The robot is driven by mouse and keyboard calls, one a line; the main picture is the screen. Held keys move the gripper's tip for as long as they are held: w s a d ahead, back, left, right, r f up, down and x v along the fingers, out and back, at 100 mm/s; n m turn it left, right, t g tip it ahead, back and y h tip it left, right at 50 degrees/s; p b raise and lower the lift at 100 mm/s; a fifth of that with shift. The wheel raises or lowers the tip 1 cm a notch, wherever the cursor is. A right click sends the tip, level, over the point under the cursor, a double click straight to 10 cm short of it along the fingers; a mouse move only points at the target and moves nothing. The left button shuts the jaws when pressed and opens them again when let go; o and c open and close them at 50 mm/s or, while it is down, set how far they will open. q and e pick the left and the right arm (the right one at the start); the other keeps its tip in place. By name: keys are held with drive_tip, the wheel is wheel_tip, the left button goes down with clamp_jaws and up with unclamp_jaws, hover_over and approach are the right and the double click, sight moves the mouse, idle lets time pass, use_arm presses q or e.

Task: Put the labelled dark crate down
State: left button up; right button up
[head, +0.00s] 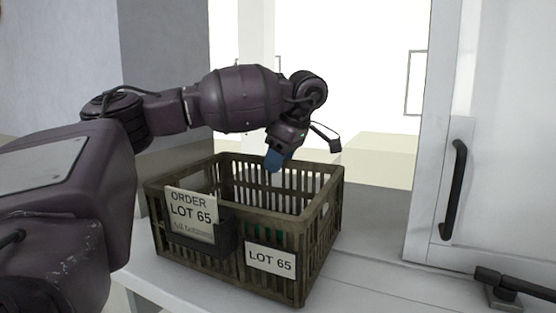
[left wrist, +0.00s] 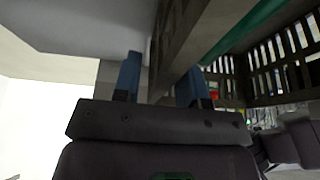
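The dark crate (head: 327,225) is a slatted, olive-brown open box with a "LOT 65" label (head: 270,259) on its front. It appears to rest upright on the white surface. My left gripper (head: 275,160) is at its far rim, pointing down. In the left wrist view, the two blue fingers of my left gripper (left wrist: 159,82) stand apart on either side of the crate wall (left wrist: 176,48), with a gap visible beside the wall. It looks open around the wall. My right gripper is not in view.
An "ORDER LOT 65" card (head: 190,212) stands in a dark holder on the crate's front. The white counter (head: 375,285) has free room right of the crate. A white door with a black handle (head: 454,190) stands at the right, above a dark latch (head: 515,284).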

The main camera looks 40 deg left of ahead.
use_arm(q)
drive_tip(key=shift+r, duration=0.55)
drive_tip(key=v, duration=1.1)
drive_tip(key=shift+r, duration=0.35)
drive_tip(key=shift+w+d, duration=0.1)
drive_tip(key=shift+d, duration=0.05)
